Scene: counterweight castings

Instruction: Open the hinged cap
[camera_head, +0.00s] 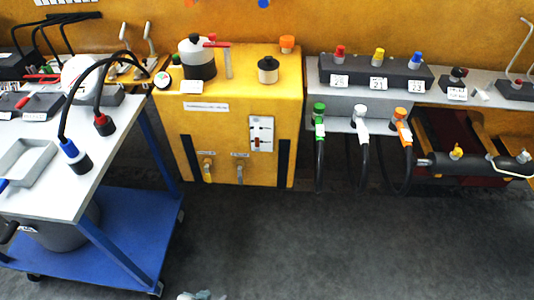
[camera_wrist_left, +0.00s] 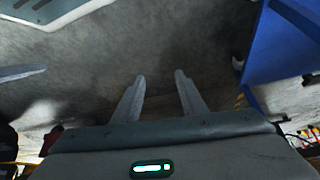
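A yellow cabinet (camera_head: 228,125) stands at the back middle with several fittings on top. A round white and black canister (camera_head: 197,62) with a red lever (camera_head: 217,44) is at its left. A cream filler with a black top (camera_head: 268,66) and an orange cap (camera_head: 287,43) are at its right. I cannot tell for certain which is the hinged cap; nothing there looks clearly swung open. My left gripper (camera_head: 200,296) barely shows at the bottom edge, far from the cabinet. In the left wrist view its fingers (camera_wrist_left: 160,78) are apart and empty over the floor. My right gripper is not visible.
A white-topped blue cart (camera_head: 95,160) with cables, plugs and a grey tray (camera_head: 22,162) stands at the left. A grey shelf (camera_head: 355,101) at the right carries a connector box (camera_head: 375,75) and hanging cables. The dark floor (camera_head: 300,240) in front is clear.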

